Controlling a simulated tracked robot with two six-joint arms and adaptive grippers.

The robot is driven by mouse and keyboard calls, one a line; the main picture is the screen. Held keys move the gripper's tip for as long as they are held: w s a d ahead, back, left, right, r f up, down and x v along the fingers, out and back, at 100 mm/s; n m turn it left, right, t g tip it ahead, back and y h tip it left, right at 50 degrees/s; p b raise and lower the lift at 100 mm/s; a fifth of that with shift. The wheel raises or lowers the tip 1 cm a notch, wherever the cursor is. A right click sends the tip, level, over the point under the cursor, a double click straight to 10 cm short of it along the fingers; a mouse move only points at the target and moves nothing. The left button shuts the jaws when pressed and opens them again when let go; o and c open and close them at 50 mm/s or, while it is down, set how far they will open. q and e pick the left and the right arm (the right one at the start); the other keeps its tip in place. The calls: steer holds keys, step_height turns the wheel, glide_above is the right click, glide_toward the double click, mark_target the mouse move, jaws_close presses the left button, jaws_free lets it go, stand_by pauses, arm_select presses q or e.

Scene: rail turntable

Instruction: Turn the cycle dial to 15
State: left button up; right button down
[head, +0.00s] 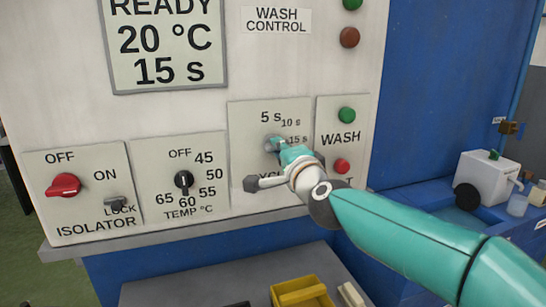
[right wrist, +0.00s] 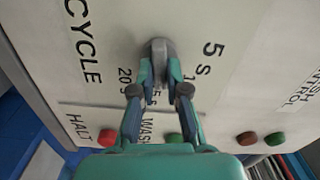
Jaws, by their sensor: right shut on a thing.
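The cycle dial (head: 272,143) is a grey knob on a pale plate marked 5 s, 10 s and 15 s in the head view. My right gripper (head: 284,148) is at the dial and covers its lower right. In the right wrist view the grey dial (right wrist: 158,48) stands between the two teal fingers of my right gripper (right wrist: 160,72), which are shut on it. Its pointer direction is hidden by the fingers. The display (head: 165,45) reads READY, 20 °C, 15 s. My left gripper is not in view.
Left of the dial are the black temperature knob (head: 183,180) and the red isolator switch (head: 64,186). Right of it are the green wash button (head: 347,115) and a red button (head: 342,166), close to my right arm. A yellow bin (head: 300,292) is below.

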steer(key=shift+a+f+m, duration=0.15)
steer(key=shift+f+m, duration=0.35)
steer(key=shift+m, duration=0.3)
steer(key=shift+b, duration=0.3)
steer(key=c, duration=1.2)
jaws_free()
steer(key=shift+s+r, duration=0.1)
steer(key=shift+r, duration=0.1)
steer(key=shift+r, duration=0.1)
